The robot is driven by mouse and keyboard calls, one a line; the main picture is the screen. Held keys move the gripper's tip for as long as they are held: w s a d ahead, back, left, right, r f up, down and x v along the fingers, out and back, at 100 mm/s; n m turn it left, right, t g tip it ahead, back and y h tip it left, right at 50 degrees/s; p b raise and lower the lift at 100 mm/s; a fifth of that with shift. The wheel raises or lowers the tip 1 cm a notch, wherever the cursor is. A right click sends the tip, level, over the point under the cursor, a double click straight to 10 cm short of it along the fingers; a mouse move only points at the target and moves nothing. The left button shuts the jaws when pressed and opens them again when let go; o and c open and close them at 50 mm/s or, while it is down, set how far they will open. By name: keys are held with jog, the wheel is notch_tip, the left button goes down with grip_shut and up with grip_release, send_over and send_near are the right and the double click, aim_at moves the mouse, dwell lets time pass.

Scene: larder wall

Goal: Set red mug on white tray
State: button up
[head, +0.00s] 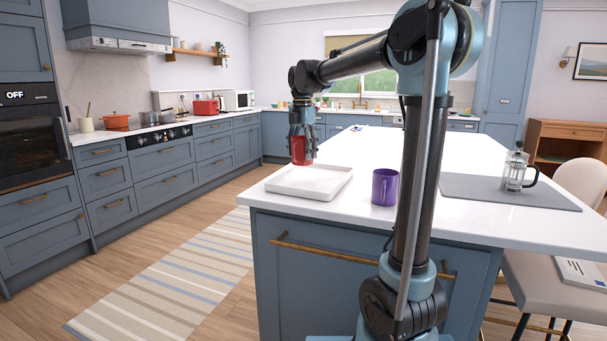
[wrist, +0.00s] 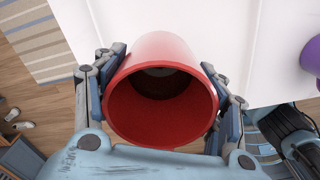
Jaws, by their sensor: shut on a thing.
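The red mug (head: 299,150) is held by my gripper (head: 301,130), which points down near the left end of the island. In the wrist view the gripper's fingers (wrist: 163,100) press on both sides of the red mug (wrist: 165,60), and its open mouth faces the camera. The white tray (head: 310,182) lies on the island's near left corner. The mug appears above the tray's back left part; whether it touches the tray I cannot tell. The tray also shows under the mug in the wrist view (wrist: 200,22).
A purple mug (head: 384,187) stands just right of the tray. A French press (head: 515,170) stands on a grey mat (head: 470,191) further right. The white island top (head: 375,147) is clear behind the tray. A striped rug (head: 190,275) lies on the floor to the left.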

jog(key=shift+f, duration=3.2)
jog(key=shift+f, duration=0.1)
jog(key=o, duration=1.4)
notch_tip(320, 180, up, 12)
jog(key=shift+s, duration=0.1)
